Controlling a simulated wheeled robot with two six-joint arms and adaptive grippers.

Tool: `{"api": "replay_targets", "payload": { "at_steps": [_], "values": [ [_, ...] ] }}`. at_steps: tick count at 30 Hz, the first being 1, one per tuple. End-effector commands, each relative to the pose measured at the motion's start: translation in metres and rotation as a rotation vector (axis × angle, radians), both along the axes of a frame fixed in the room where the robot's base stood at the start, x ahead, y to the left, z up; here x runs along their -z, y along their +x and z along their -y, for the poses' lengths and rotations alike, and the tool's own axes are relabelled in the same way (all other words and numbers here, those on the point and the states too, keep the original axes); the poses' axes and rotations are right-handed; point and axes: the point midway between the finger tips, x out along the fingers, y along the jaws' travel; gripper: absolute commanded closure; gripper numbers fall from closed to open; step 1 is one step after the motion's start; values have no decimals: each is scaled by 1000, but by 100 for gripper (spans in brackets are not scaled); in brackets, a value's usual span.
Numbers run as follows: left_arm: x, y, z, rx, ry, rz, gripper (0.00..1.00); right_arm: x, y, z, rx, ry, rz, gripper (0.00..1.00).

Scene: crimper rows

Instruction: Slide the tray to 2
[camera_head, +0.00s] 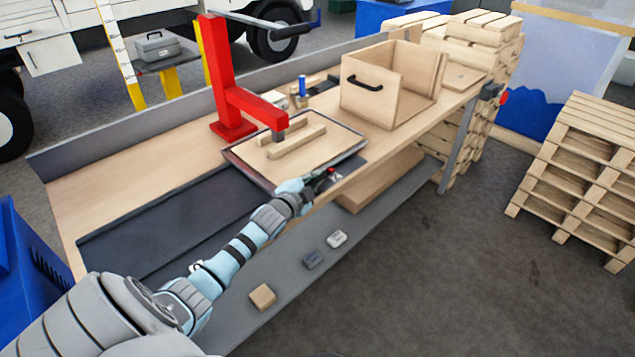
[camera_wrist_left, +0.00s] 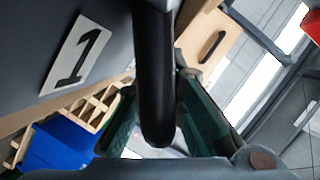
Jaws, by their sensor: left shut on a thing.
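The tray (camera_head: 335,148), wood-coloured with a dark rim, lies flat on the workbench under the red press. Two wooden bars (camera_head: 290,142) lie on it. My left gripper (camera_head: 322,181) is at the tray's front edge. In the left wrist view, my left gripper (camera_wrist_left: 158,120) has its green fingers shut on a black bar-shaped handle (camera_wrist_left: 153,70). The handle's join to the tray is hidden. A white label with a black 1 (camera_wrist_left: 76,53) is on a dark surface beside it. I cannot make out a label 2. My right gripper is not in view.
A dark empty strip (camera_head: 170,225) runs along the bench left of the tray. The red press (camera_head: 225,90) stands behind, its arm over the tray. An open wooden box (camera_head: 375,103) stands to the right. Small blocks (camera_head: 263,296) lie on the lower shelf.

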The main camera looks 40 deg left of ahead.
Motion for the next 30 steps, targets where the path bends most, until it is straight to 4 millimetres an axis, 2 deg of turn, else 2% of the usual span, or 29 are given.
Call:
{"api": "replay_targets", "payload": {
  "at_steps": [1, 2, 5, 16, 20, 27, 30],
  "values": [
    [-1, 1, 0, 1, 2, 1, 100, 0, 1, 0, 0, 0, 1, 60],
    [-1, 1, 1, 2, 2, 2, 86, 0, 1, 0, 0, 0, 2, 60],
    [-1, 1, 1, 2, 1, 2, 70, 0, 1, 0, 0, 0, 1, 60],
    [-2, -4, 1, 1, 3, 2, 68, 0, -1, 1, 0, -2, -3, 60],
    [-6, -27, 5, 3, 6, 0, 68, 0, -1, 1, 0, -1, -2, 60],
    [-20, -89, 19, 7, 9, -1, 68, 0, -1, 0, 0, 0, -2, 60],
    [-24, -106, 22, 5, 8, -2, 68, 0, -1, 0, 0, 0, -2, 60]
  ]
}}
